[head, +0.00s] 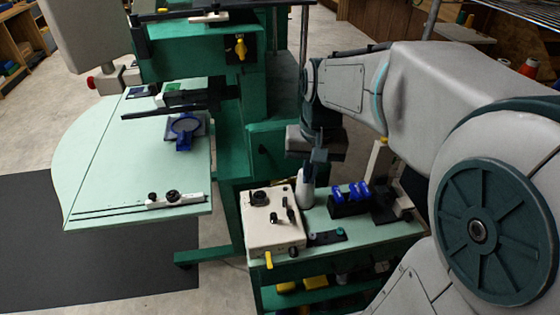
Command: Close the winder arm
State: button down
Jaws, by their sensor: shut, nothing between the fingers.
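On the small cart top, a white box (273,222) carries a black dial, black knobs and a yellow lever (268,259) at its front. To its right a black rack holds several blue spools (350,193). Beside them a pale post with a yellow tip (378,160) stands tilted, partly behind my arm. I cannot tell for sure which of these parts is the winder arm. My gripper (318,160) points down above the back of the cart, near a white bottle-like thing (306,187). It is shut and empty; its fingertips are small and dark, and contact is not clear.
A green machine with a pale green table (130,165) stands at the left, with a blue hoop (184,128) on it. The cart top (390,232) has a little bare room at its front right. A dark mat (90,255) and open floor lie at the lower left.

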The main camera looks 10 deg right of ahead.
jog(key=w+d+f+m+g, duration=0.1)
jog(key=w+f+m+g, duration=0.1)
jog(key=w, duration=0.9)
jog(key=shift+d+f+m+g+y+b, duration=0.15)
jog(key=shift+f+m+g+y+b, duration=0.2)
jog(key=shift+f, duration=0.4)
jog(key=shift+w, duration=0.1)
send_near(288, 209)
jog(key=d+f, duration=0.1)
jog(key=w+d+f, duration=0.1)
jog(key=f, duration=0.1)
jog(key=shift+w, duration=0.1)
jog(key=s, duration=0.1)
jog(key=s+a+f+p, duration=0.1)
jog(key=shift+s+a+f, duration=0.1)
jog(key=shift+s+a, duration=0.05)
jog(key=shift+s, duration=0.15)
jog(key=shift+s+a+f, duration=0.2)
jog(key=shift+s+a, duration=0.05)
jog(key=shift+s, duration=0.25)
jog(key=shift+m, duration=0.25)
